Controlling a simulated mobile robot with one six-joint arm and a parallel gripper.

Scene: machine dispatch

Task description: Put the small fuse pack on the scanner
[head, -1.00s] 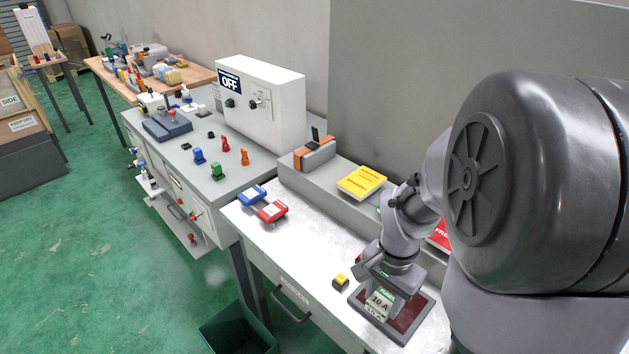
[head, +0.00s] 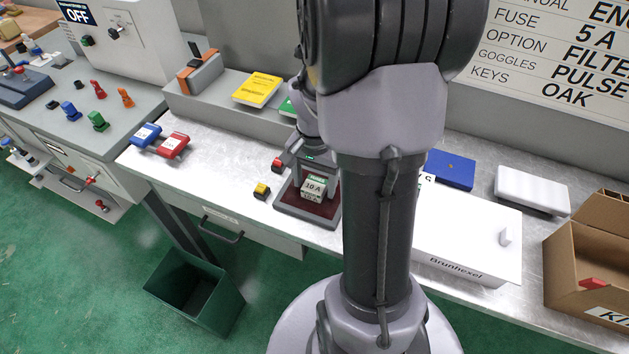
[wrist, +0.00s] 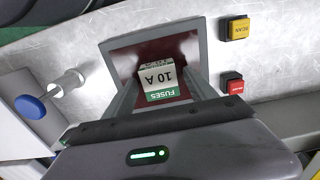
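The small fuse pack (head: 313,188), a pale box with a green "FUSES" band and "10 A" on it, is over the dark red plate of the scanner (head: 291,208). It also shows in the wrist view (wrist: 159,80), within the scanner's grey frame (wrist: 113,45). It appears to rest on the plate. My gripper (head: 311,172) is right above it, pointing down. In the wrist view the fingers (wrist: 163,92) stand on either side of the pack, with red plate seemingly showing between; they look open. My arm hides part of the bench behind.
A yellow SCAN button (wrist: 236,28) and a red button (wrist: 232,86) sit beside the scanner. A green bin (head: 195,290) is on the floor. A wall sign reads FUSE 5 A.

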